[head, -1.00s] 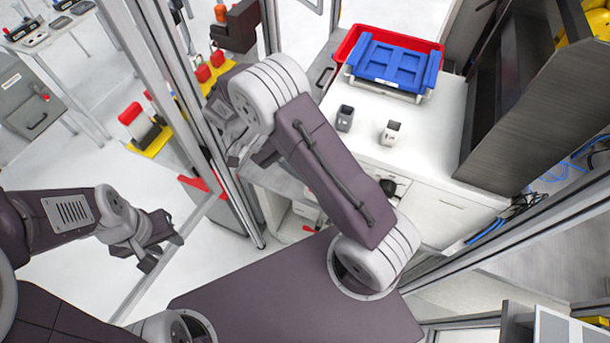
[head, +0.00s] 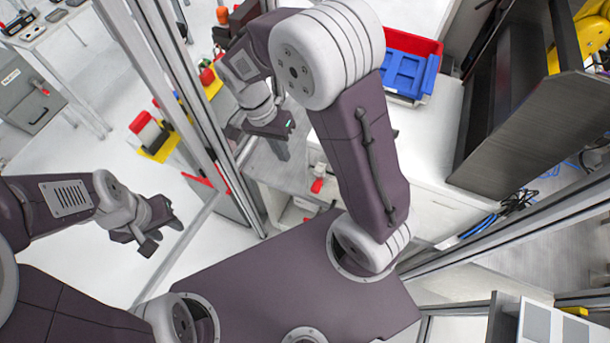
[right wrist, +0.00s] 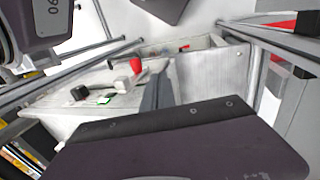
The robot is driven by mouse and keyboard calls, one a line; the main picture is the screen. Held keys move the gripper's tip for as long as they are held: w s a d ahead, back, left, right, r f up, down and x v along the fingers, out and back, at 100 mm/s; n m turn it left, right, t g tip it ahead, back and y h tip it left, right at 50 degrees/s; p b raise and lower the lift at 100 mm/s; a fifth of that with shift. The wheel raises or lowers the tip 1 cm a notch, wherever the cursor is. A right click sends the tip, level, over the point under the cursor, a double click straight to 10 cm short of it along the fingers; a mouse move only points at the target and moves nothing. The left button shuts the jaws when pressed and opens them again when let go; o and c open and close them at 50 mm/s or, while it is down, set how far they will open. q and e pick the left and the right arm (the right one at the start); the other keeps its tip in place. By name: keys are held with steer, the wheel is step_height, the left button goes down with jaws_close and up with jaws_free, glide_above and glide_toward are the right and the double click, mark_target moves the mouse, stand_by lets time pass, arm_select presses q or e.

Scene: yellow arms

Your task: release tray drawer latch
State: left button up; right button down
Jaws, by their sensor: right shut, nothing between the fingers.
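A small red-tipped handle (head: 317,185) shows at the front of the white cabinet, below the counter in the head view. I cannot tell for sure that it is the drawer latch. In the right wrist view a red knob (right wrist: 135,66) stands on a pale surface beside a black knob (right wrist: 80,92). My right gripper (head: 282,152) is shut and empty, pointing down to the left of the cabinet handle and apart from it. Its fingers (right wrist: 157,92) show edge-on in the right wrist view. My left gripper (head: 164,234) is open and empty at the left, over the floor.
A red tray (head: 414,44) with a blue insert (head: 408,75) sits on the white counter, partly hidden by my right arm. A dark metal chute (head: 510,100) stands to the right. Metal frame posts (head: 183,110) rise left of my right gripper.

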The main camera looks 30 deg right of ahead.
mark_target(318, 182)
steer(key=s+d+f+p, duration=0.3)
steer(key=s+d+f, duration=0.1)
steer(key=f, duration=0.5)
steer(key=shift+s, duration=0.55)
steer(key=shift+w+f, duration=0.1)
